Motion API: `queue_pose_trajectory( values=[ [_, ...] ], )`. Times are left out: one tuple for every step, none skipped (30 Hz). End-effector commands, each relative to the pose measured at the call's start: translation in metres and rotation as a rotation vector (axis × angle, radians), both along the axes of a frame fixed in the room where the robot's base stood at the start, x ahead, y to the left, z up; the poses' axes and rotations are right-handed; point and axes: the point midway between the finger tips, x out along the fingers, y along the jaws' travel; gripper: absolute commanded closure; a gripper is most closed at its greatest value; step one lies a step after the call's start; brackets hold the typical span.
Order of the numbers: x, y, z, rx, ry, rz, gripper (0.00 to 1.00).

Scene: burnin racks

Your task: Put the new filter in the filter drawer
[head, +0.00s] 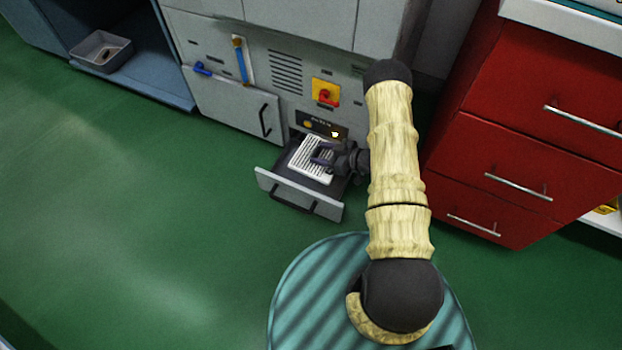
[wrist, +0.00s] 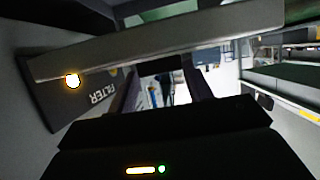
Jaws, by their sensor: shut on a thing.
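The filter drawer (head: 270,184) is pulled out low on the grey machine, with a dark interior and a grey front with a dark handle. The new filter (head: 306,171), a white slatted panel, is within the drawer's outline; I cannot tell whether it rests on the drawer floor. My gripper (head: 320,154) reaches in from the right and is shut on the filter. A label panel (wrist: 85,95) reading "FILTER" shows at left.
A red drawer cabinet (head: 530,135) stands close on the right of my arm. The machine has a red knob on a yellow plate (head: 326,93) above the drawer. A grey bin (head: 102,52) sits in a blue bay at upper left. The green floor (head: 130,200) is clear at left.

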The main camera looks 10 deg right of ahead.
Motion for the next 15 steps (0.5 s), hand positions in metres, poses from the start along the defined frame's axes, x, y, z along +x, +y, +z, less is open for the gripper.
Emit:
queue_pose_trajectory(
  values=[
    [0.0011, -0.0027, -0.0143, 0.001, -0.002, 0.009, 0.75],
    [0.001, -0.0033, -0.0167, 0.001, -0.002, 0.016, 0.75],
    [0.0011, -0.004, -0.0188, 0.001, -0.001, 0.023, 0.75],
    [0.0011, -0.0046, -0.0198, 0.001, -0.001, 0.026, 0.75],
    [0.0012, -0.0049, -0.0203, 0.0, -0.001, 0.03, 0.75],
    [0.0011, -0.0052, -0.0202, 0.0, -0.001, 0.033, 0.75],
    [0.0009, -0.0053, -0.0199, 0.0, 0.0, 0.034, 0.75],
    [0.0009, -0.0053, -0.0195, 0.0, 0.0, 0.035, 0.75],
    [0.0007, -0.0053, -0.0189, 0.0, 0.0, 0.035, 0.75],
    [0.0008, -0.0052, -0.0185, 0.0, 0.0, 0.035, 0.75],
    [0.0007, -0.0051, -0.0184, 0.0, 0.0, 0.035, 0.75],
    [0.0007, -0.0051, -0.0184, 0.0, 0.001, 0.033, 0.75],
    [0.0007, -0.0051, -0.0184, 0.0, 0.001, 0.033, 0.75],
    [0.0006, -0.0051, -0.0184, 0.0, 0.001, 0.033, 0.75],
    [0.0006, -0.0051, -0.0189, 0.0, 0.001, 0.033, 0.75]
  ],
)
